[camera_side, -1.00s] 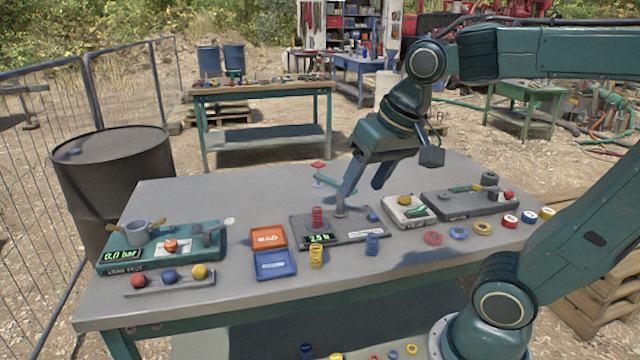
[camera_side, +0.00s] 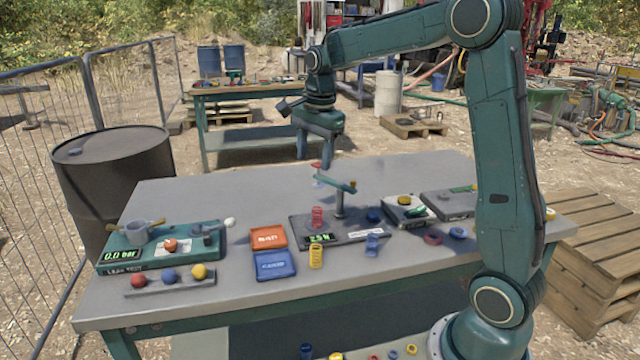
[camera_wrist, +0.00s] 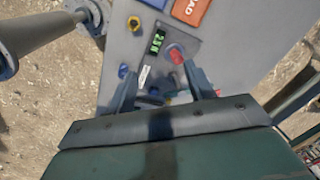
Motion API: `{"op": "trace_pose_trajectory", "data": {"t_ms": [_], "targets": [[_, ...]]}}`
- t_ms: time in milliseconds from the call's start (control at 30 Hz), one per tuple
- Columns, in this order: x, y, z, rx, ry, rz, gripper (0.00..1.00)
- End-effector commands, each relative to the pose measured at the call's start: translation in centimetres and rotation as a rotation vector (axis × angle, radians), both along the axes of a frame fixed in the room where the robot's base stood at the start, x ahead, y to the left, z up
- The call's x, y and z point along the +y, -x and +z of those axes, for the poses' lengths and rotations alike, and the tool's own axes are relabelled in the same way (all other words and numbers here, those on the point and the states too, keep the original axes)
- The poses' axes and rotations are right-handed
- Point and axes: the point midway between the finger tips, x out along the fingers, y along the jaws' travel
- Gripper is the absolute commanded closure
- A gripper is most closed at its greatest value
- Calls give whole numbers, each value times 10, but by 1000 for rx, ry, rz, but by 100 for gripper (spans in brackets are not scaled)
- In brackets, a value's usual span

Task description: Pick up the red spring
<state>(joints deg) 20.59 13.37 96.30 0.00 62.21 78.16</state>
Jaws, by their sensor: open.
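The red spring (camera_side: 317,217) stands upright on the grey tester plate (camera_side: 356,236), behind its green display. In the wrist view the red spring (camera_wrist: 176,55) lies ahead of my gripper, nearer the right finger. My gripper (camera_side: 316,158) is open and empty, pointing down above the back of the table, higher than the spring and behind it. In the wrist view its two fingers (camera_wrist: 160,92) are spread apart, with nothing between them that they touch.
A yellow spring (camera_side: 316,256) and a blue spring (camera_side: 372,244) stand in front of the plate. Orange (camera_side: 268,238) and blue (camera_side: 275,265) trays lie to the left. The back left of the table is clear.

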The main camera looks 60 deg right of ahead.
Motion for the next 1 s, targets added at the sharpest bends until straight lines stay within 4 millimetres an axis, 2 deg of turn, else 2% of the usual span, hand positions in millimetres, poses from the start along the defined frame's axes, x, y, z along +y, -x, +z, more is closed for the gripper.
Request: {"op": "trace_pose_trajectory", "data": {"t_ms": [233,500,700,1000], "targets": [[-49,-32,-40,53,-52,-322,46],[-91,-50,-81,97,-86,-611,46],[-104,-54,-93,109,-94,-698,46],[-104,-54,-98,110,-95,-704,46]]}}
